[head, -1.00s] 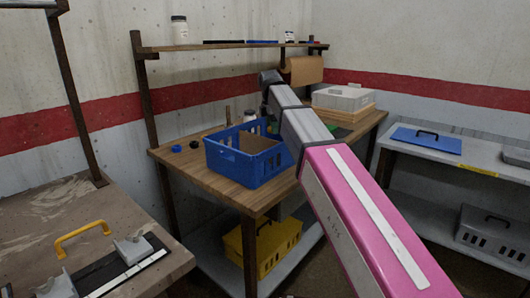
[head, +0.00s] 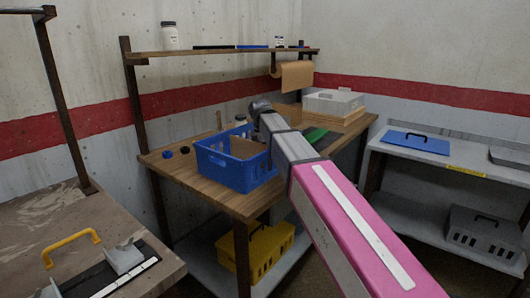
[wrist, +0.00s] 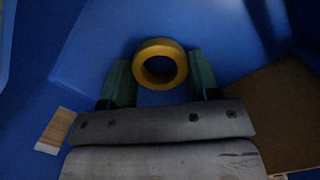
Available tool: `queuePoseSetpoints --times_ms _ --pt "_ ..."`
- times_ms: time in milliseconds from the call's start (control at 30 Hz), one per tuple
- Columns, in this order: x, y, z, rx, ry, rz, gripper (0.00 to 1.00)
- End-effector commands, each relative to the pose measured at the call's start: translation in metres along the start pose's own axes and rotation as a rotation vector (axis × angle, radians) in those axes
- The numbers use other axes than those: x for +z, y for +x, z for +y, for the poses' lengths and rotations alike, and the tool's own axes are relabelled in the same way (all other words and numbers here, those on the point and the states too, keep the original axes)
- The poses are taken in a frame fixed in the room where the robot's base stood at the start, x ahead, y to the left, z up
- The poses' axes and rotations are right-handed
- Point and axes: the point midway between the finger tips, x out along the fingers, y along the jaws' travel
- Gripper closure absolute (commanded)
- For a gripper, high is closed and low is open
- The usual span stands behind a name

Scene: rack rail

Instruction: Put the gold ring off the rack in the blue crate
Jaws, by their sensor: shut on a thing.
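The gold ring (wrist: 160,64) is held between the two green fingers of my gripper (wrist: 160,78) in the wrist view. Blue walls and floor of the blue crate (wrist: 95,45) surround it, so the ring is over or inside the crate; its exact height above the floor is hard to tell. In the head view the blue crate (head: 228,174) stands on the wooden bench, and my arm reaches across to its right side. My fingers and the ring are hidden there.
A brown piece (wrist: 275,115) lies in the crate. The wooden bench (head: 190,185) also holds small dark round things (head: 168,154), a white jar (head: 241,120) and a white bin (head: 333,103). A shelf (head: 220,52) runs above. A yellow crate (head: 258,250) sits below.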

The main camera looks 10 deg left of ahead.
Motion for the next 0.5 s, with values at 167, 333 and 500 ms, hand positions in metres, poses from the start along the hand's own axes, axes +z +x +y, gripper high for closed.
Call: queuePoseSetpoints --times_ms 167,333,500 --pt "-0.0003 0.0022 -0.0001 0.000 0.000 0.000 0.18" --pt "-0.0002 0.0020 0.0000 0.000 0.000 0.000 0.18" --pt "0.0000 -0.0001 0.0001 0.000 0.000 0.000 0.18"
